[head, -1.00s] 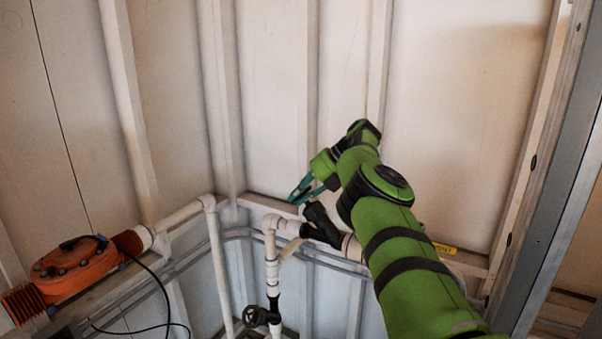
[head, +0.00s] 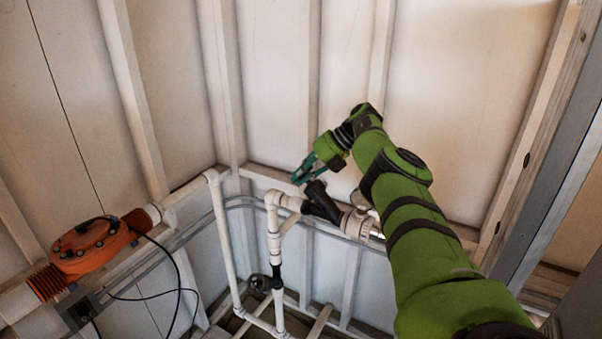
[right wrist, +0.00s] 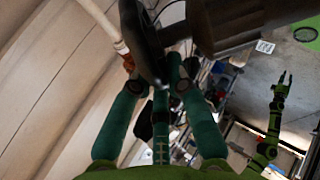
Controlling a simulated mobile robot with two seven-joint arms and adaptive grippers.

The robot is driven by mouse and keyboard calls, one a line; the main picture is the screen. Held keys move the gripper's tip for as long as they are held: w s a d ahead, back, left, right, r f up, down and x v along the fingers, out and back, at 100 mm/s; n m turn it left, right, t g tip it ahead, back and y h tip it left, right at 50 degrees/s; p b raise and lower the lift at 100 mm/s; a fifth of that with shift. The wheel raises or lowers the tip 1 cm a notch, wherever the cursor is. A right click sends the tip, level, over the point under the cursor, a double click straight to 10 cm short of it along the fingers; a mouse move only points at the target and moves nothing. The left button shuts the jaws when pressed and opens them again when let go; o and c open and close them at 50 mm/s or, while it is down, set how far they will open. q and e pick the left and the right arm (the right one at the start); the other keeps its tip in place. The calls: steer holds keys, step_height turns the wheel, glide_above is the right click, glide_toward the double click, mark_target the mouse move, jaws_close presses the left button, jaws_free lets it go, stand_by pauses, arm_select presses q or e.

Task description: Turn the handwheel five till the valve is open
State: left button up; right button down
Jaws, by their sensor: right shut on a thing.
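My right gripper (head: 300,176) has its teal fingers at the upper end of a black angled valve (head: 322,203) on the white pipe. In the right wrist view, the fingers (right wrist: 163,75) are shut on a dark, thin, round-edged handwheel (right wrist: 141,38), seen nearly edge-on. No number shows on it, and in the head view the fingers mostly hide it. How far the valve is open cannot be told. My left gripper (right wrist: 283,84) shows small in the right wrist view, away from the pipes, its fingers apart and empty.
Another black handwheel (head: 259,283) sits lower on the vertical pipe. An orange unit (head: 92,249) with black cables is at the left. White pipes (head: 222,235) run before the panelled wall. A grey post (head: 565,195) stands at the right.

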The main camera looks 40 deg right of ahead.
steer(key=shift+s+d+f, duration=0.15)
steer(key=shift+s+f, duration=0.1)
steer(key=c, duration=1.3)
jaws_free()
steer(key=shift+s+r, duration=0.1)
steer(key=shift+d+r, duration=0.2)
steer(key=shift+r, duration=0.05)
steer(key=v, duration=0.7)
steer(key=shift+s+a, duration=0.15)
